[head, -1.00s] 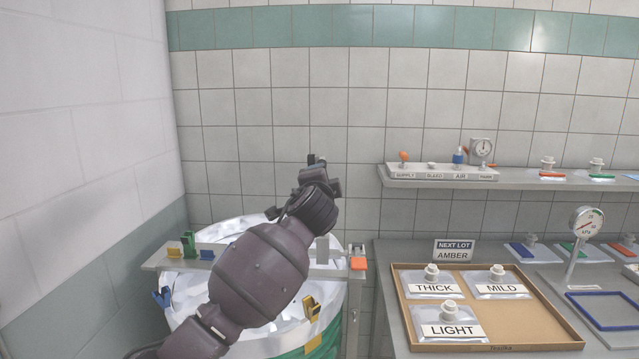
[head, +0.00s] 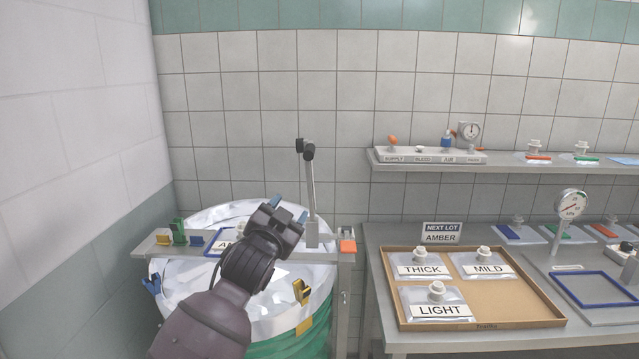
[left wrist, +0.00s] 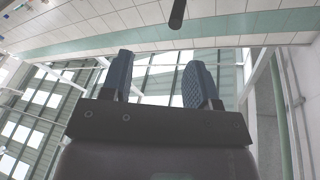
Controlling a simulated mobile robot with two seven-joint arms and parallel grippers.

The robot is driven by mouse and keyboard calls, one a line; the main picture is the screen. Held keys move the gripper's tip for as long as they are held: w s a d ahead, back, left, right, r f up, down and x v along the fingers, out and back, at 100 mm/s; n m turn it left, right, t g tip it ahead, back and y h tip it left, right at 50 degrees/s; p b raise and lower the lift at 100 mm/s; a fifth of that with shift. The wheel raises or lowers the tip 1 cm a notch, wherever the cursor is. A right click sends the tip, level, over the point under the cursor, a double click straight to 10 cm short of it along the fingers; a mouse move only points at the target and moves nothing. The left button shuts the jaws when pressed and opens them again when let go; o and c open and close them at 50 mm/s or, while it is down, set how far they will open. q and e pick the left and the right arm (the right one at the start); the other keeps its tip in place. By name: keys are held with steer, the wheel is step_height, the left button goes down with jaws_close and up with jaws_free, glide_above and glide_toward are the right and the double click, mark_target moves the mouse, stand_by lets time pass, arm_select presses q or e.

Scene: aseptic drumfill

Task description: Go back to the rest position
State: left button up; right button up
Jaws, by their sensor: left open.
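My left gripper (head: 289,207) is raised in front of the white-lined drum (head: 215,216), its fingers pointing up and away. In the left wrist view its two blue fingers (left wrist: 158,82) stand apart with nothing between them. My left arm hides part of the drum and of the grey bar (head: 151,246) across its top. My right gripper is in neither view.
A grey upright post (head: 310,195) with a black head stands just right of my gripper. A tray (head: 500,316) with bags marked THICK, MILD and LIGHT lies on the bench to the right. A shelf (head: 520,172) hangs above.

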arm_select(q)
steer(key=s+a+f+n+g+y, duration=0.1)
steer(key=s+a+f+n, duration=0.1)
steer(key=s+a+f, duration=0.45)
steer(key=s+a+f+n+y, duration=0.1)
steer(key=s+a+f+n, duration=0.2)
steer(key=f, duration=0.6)
steer(key=s+a+f+n+g+y, duration=0.1)
steer(key=s+a+f+y, duration=0.1)
steer(key=s+a+f, duration=0.35)
steer(key=s+a+f+n+g+y, duration=0.1)
steer(key=s+a+f+g, duration=0.1)
steer(key=s+f, duration=0.7)
steer(key=s+a+f+n+g+y, duration=0.1)
steer(key=s+a+f+g, duration=0.2)
steer(key=s+f, duration=0.6)
steer(key=s+a, duration=0.1)
steer(key=s, duration=0.3)
steer(key=shift+s+f+n, duration=0.2)
steer(key=shift+f+n, duration=0.1)
steer(key=shift+f, duration=0.05)
steer(key=shift+a, duration=0.1)
